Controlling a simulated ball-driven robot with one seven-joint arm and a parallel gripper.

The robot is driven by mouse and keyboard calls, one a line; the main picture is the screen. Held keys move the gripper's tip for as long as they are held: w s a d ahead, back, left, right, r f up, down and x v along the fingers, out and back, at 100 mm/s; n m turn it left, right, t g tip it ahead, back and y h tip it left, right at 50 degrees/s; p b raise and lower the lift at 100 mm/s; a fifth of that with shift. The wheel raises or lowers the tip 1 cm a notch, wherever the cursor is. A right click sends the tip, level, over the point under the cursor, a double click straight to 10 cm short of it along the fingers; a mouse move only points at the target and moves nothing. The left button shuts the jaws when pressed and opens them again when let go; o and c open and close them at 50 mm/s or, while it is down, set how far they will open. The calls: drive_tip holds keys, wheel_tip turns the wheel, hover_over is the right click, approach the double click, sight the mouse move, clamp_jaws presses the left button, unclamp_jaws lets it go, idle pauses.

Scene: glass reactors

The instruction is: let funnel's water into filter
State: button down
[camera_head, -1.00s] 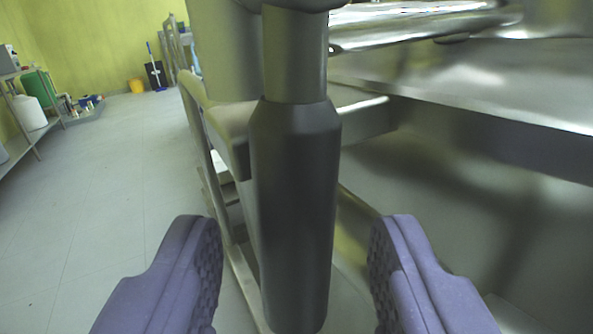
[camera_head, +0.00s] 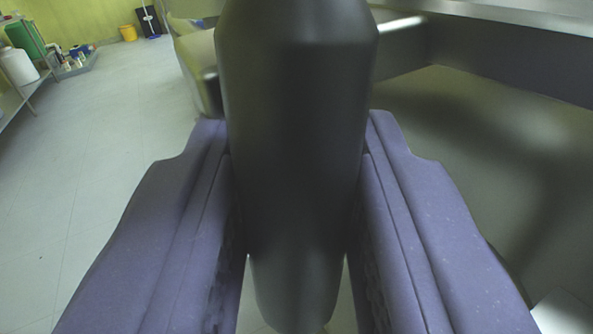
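A dark grey, smooth, tapered handle (camera_head: 294,170) stands upright and very large in the middle of the view, its rounded lower end near the bottom edge. My gripper (camera_head: 296,135) has two purple padded fingers, one on each side of the handle. They look pressed against its sides, so the gripper appears shut on it. What the handle belongs to is cut off above the picture. No funnel, water or filter can be made out in this view.
A metal bench edge (camera_head: 500,14) and its dark underside run along the upper right. At the left, a shelf holds a white container (camera_head: 18,66). Far back are a yellow bucket (camera_head: 128,33) and a dark bin (camera_head: 148,21). The tiled floor (camera_head: 110,125) is clear at the left.

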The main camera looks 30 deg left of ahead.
drive_tip(key=s+a+r+m+g+y+p, duration=0.1)
drive_tip(key=s+a+r+m+g+p, duration=0.3)
drive_tip(key=r+m+g+p, duration=0.3)
drive_tip(key=shift+s+r+m+g+y+p, duration=0.45)
drive_tip(key=shift+s+m+p, duration=0.25)
drive_tip(key=shift+m+p, duration=1.8)
drive_tip(key=shift+a, duration=0.1)
drive_tip(key=c, duration=0.9)
unclamp_jaws()
drive_tip(key=shift+c, duration=0.2)
drive_tip(key=p+v, duration=0.1)
drive_tip(key=v, duration=0.6)
drive_tip(key=shift+s+d+r, duration=0.2)
drive_tip(key=shift+d, duration=0.1)
